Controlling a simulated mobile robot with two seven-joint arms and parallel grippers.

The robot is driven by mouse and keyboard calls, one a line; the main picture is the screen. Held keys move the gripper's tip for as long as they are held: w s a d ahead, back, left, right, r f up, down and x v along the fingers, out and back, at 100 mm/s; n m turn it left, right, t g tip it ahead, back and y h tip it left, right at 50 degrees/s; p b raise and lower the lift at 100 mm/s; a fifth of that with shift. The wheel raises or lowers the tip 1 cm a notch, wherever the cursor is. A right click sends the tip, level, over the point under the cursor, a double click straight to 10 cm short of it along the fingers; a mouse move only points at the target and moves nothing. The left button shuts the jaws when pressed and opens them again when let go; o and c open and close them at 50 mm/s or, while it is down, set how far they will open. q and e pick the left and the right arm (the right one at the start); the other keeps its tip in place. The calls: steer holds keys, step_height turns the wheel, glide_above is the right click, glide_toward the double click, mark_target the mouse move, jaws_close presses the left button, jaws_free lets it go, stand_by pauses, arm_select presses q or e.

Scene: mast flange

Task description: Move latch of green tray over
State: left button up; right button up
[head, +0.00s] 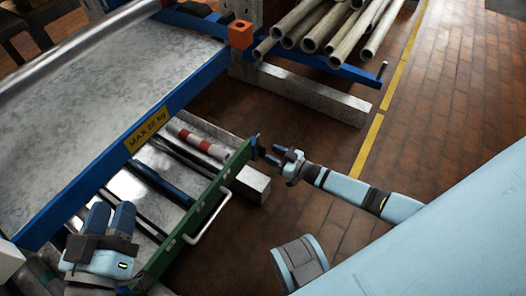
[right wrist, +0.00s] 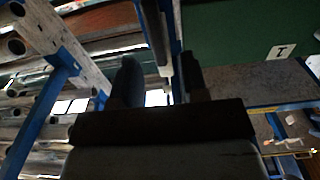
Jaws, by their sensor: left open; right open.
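The green tray (head: 193,228) is a drawer below the blue-edged bench, with a green front and a white bar handle (head: 208,218). A small dark piece at its far end, which looks like the latch (head: 257,146), is hard to make out. My right gripper (head: 274,155) is open just to the right of that end. In the right wrist view its two fingers (right wrist: 163,80) stand apart, with a thin, pale-tipped bar (right wrist: 162,50) between or beyond them; contact cannot be told. My left gripper (head: 111,214) is open and empty over the tray's near left part.
The bench top (head: 100,85) overhangs the tray and bears a yellow load label (head: 146,130). Rods, one a red-and-white bar (head: 200,142), lie in the tray. Metal pipes (head: 325,25) rest on a rack at the back. Brick floor (head: 465,95) on the right is clear.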

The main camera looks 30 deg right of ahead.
mark_target(266, 151)
arm_select(q)
steer(key=shift+f+g+b, duration=0.5)
steer(key=shift+f, duration=0.6)
arm_select(e)
steer(key=shift+x, duration=2.25)
steer(key=shift+c, duration=0.2)
jaws_close()
